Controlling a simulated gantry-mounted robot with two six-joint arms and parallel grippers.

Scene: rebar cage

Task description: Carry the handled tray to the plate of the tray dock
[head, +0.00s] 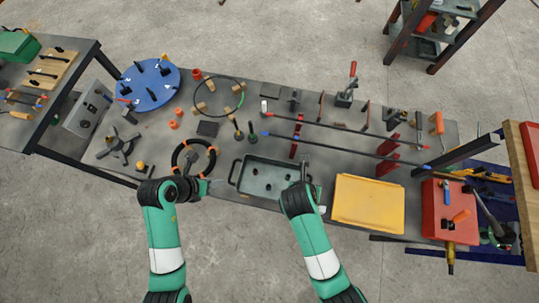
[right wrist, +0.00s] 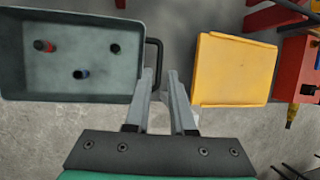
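The handled tray (head: 247,192) is a grey-green open box with a dark handle at each end, lying on the workbench. It also shows in the right wrist view (right wrist: 75,88), with several small items inside. The yellow plate (head: 370,203), which looks like the tray dock's, lies right of it and shows in the right wrist view (right wrist: 235,70). My left gripper (head: 212,183) is left of the tray, short of its left handle; its opening is unclear. My right gripper (right wrist: 161,72) is open at the tray's right handle (right wrist: 159,55); whether the handle is between the fingers is unclear.
A black ring with orange marks (head: 177,157) lies behind my left gripper. Long rods (head: 345,145) lie behind the tray. A red box with tools (head: 446,210) stands right of the yellow plate. Little bench shows between tray and plate.

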